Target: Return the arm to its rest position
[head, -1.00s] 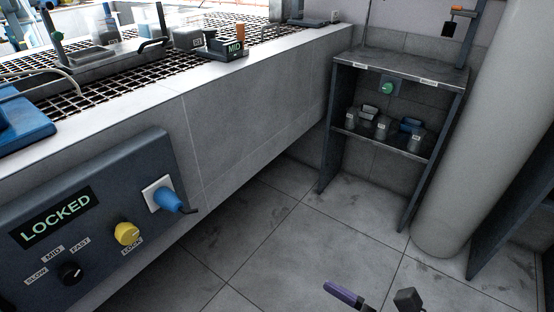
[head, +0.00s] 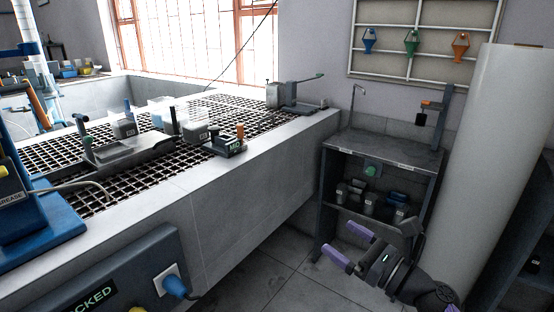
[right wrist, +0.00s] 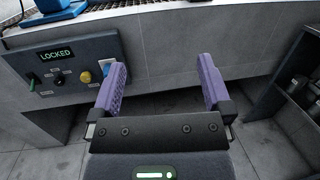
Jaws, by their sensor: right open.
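My right gripper (head: 348,244) is at the lower right of the head view, raised over the floor in front of the small metal shelf stand. Its two purple fingers are apart with nothing between them. In the right wrist view the gripper (right wrist: 163,85) is also open and empty, facing the grey bench front. The control panel (right wrist: 78,58) with a "LOCKED" display, a yellow knob (right wrist: 85,77) and a blue plug is beyond and left of the fingers. The panel (head: 140,255) is partly cut off in the head view. My left gripper is not in view.
The grated bench (head: 205,195) fills the left, carrying trays, tubs and a "MID" block (head: 231,146). The shelf stand (head: 385,152) with small pots is behind my right gripper. A thick pale column (head: 490,170) stands at right. Floor between bench and stand is clear.

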